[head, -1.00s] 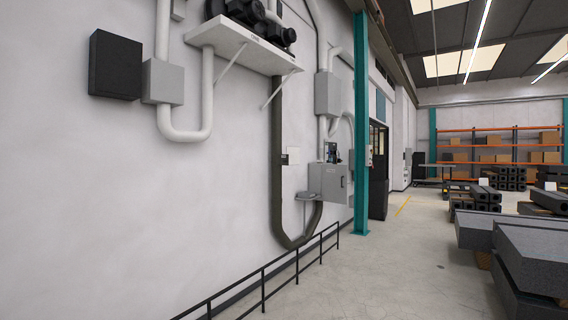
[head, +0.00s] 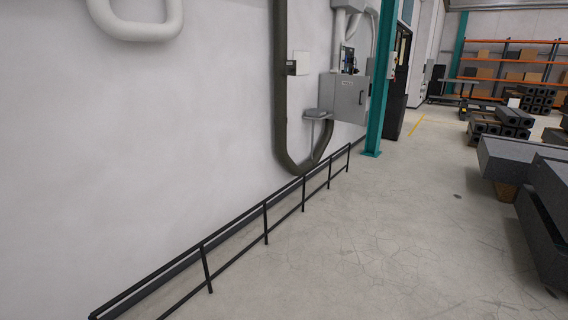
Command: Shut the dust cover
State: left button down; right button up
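No dust cover can be made out for certain at this distance. A grey wall cabinet (head: 346,97) with a dark handle hangs on the wall right of centre. A small dark device (head: 347,56) shows at its top; whether a cover there is open or shut is too small to tell. A small grey shelf-like unit (head: 318,114) sits on the wall just left of the cabinet. Neither of my grippers is in view.
A low black railing (head: 265,222) runs along the wall's foot, below the cabinet. A teal column (head: 383,80) stands right of the cabinet. Dark granite beams (head: 522,160) lie at the right. The concrete floor (head: 390,240) between is clear.

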aim_at(290, 65)
jog(key=i, duration=1)
jog(key=i+z, duration=0.1)
jog(key=i, duration=0.9)
jog(key=i+j, duration=0.2)
jog(key=i, duration=0.8)
jog(key=l+z, duration=0.05)
